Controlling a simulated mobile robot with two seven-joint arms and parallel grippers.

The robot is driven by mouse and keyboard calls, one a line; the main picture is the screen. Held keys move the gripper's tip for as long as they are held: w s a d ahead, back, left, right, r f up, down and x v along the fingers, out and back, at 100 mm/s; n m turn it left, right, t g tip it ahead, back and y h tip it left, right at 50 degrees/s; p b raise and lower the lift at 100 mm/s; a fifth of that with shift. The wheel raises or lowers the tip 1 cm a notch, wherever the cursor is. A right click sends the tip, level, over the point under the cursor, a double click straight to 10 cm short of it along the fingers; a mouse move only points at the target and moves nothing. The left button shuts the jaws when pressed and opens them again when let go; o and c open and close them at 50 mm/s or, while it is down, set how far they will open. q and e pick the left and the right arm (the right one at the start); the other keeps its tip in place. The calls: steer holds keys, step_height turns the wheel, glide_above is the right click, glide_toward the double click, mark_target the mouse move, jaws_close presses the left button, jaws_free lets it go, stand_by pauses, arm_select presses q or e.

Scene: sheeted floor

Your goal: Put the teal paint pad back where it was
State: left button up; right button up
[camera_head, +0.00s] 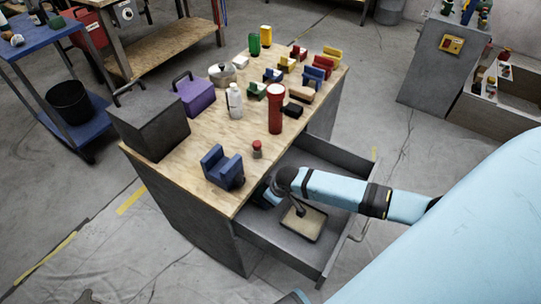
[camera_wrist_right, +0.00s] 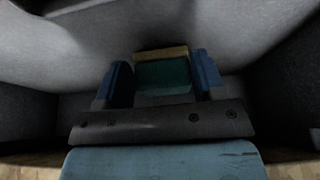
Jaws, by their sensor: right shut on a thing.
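My right gripper (camera_head: 266,197) reaches into the open drawer (camera_head: 262,246) of the wood-topped bench. In the right wrist view its two blue fingers (camera_wrist_right: 164,72) stand on either side of the teal paint pad (camera_wrist_right: 163,77) and are shut on it. The pad has a tan strip along its far edge, and grey drawer walls surround it. In the head view my wrist and the bench edge hide the pad. My left gripper is not in view.
A beige pad with a dark frame (camera_head: 304,222) lies on the drawer floor beside my right wrist. On the bench top (camera_head: 190,170) stand a blue vise-like block (camera_head: 222,167), a small red-capped item (camera_head: 257,149), a red flashlight (camera_head: 275,108) and a dark grey box (camera_head: 149,127).

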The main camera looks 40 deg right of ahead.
steer(key=o, duration=1)
steer(key=shift+f, duration=0.1)
steer(key=p+v, duration=0.2)
steer(key=v, duration=1)
steer(key=s+a+t+y, duration=0.1)
steer(key=s+a, duration=0.2)
steer(key=a, duration=0.1)
steer(key=s+a+t, duration=0.2)
steer(key=s+a, duration=0.1)
steer(key=a, duration=0.2)
steer(key=s+a+m+t+y, duration=0.1)
steer(key=s+a, duration=0.3)
steer(key=a, duration=0.1)
steer(key=shift+s+t+y, duration=0.1)
steer(key=shift+t+y, duration=0.2)
steer(key=shift+t, duration=0.1)
steer(key=s, duration=0.1)
steer(key=s+r+t, duration=0.1)
steer(key=s+m+h, duration=0.1)
steer(key=shift+a+r+t, duration=0.15)
steer(key=shift+r+t, duration=0.2)
steer(key=shift+t, duration=0.05)
